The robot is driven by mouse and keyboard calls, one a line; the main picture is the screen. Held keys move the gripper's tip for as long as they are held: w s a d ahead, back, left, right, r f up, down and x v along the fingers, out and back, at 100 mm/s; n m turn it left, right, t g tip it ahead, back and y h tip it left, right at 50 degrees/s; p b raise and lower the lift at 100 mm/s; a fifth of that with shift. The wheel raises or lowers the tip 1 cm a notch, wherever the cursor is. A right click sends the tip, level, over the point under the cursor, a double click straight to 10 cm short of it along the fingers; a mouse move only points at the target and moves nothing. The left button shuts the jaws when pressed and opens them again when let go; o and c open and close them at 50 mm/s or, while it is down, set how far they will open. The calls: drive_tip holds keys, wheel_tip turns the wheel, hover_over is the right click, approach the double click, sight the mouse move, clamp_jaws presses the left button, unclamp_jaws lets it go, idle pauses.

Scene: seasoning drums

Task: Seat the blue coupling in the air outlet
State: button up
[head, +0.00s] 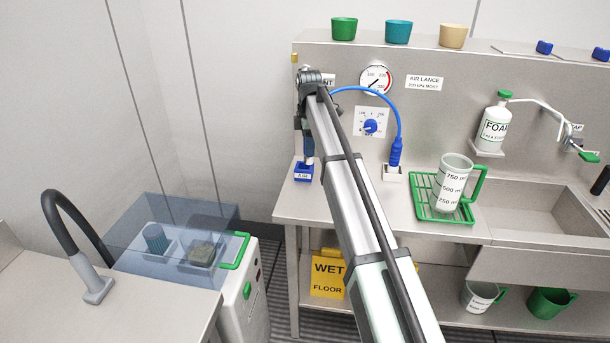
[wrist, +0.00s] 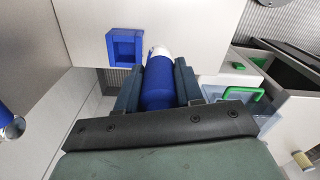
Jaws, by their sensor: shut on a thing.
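A blue coupling (wrist: 158,84) with a white tip is clamped between the two fingers of my gripper (wrist: 157,72) in the wrist view. In the head view my gripper (head: 306,128) points down and the coupling's pale lower end (head: 309,160) shows below it. The air outlet, a square blue box labelled AIR (head: 302,177), sits on the left end of the steel counter. In the wrist view the outlet's open recess (wrist: 123,47) lies just left of the coupling's tip. The tip appears outside the recess; its height above it is unclear. My arm hides part of the gripper.
A blue hose (head: 399,115) curves from behind my arm to a blue connector (head: 395,153) in a white holder. A measuring jug (head: 452,185) stands on a green rack (head: 423,205) to the right. A pressure gauge (head: 376,79) and dial (head: 370,126) are on the back panel.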

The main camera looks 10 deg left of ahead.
drive_tip(key=w+a+r, duration=0.1)
drive_tip(key=w+a, duration=0.2)
drive_tip(key=w, duration=0.3)
drive_tip(key=shift+m, duration=0.5)
drive_tip(key=shift+d+f, duration=0.15)
drive_tip(key=shift+f, duration=2.3)
drive_tip(key=shift+d+f, duration=0.1)
drive_tip(key=shift+f, duration=2.35)
drive_tip(key=shift+f, duration=0.15)
drive_tip(key=o, duration=1.1)
drive_tip(key=shift+o, duration=0.2)
wheel_tip(320, 180, up, 12)
